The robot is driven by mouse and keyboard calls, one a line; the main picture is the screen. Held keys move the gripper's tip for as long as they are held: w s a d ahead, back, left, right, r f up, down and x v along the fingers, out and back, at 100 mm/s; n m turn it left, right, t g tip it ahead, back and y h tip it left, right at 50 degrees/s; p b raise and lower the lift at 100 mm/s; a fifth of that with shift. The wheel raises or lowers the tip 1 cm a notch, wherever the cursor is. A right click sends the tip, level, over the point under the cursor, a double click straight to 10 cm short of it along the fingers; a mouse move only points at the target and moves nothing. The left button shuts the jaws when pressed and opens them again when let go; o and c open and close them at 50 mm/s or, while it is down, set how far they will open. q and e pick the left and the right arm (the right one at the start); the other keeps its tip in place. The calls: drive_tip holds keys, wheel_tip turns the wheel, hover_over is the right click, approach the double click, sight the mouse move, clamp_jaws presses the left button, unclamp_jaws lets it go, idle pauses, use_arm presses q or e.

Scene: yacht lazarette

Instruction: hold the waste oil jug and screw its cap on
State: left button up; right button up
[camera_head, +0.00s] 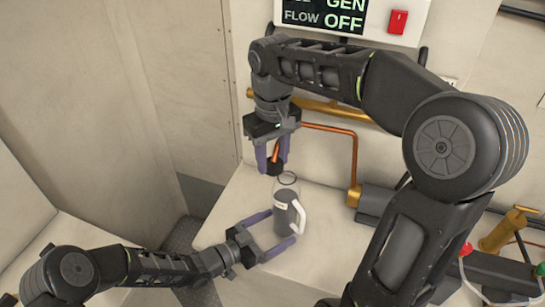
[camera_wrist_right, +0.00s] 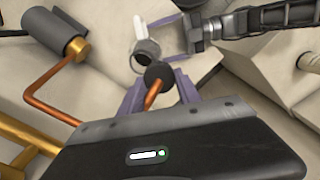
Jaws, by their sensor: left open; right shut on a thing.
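The waste oil jug (camera_head: 284,214) stands upright on the pale bench, grey below, clear near its open top, with a white handle on the right. My left gripper (camera_head: 279,228) is open, its fingers on either side of the jug's lower body; contact is unclear. My right gripper (camera_head: 273,163) is shut on the dark round cap (camera_head: 274,169), with an orange stem between the fingers. It holds the cap above and slightly left of the mouth. In the right wrist view the cap (camera_wrist_right: 158,76) is in front of the jug's mouth (camera_wrist_right: 146,54), overlapping its edge.
A copper pipe (camera_head: 355,150) and a grey cylinder (camera_head: 376,201) with a brass end are right of the jug. A brass fitting (camera_head: 500,232) is farther right. A panel with a red switch (camera_head: 398,22) hangs above. The bench left of the jug is clear.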

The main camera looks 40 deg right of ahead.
use_arm(q)
drive_tip(key=shift+d, duration=0.5)
drive_tip(key=shift+c, duration=0.4)
drive_tip(key=c, duration=1.3)
drive_tip(key=shift+o, duration=0.2)
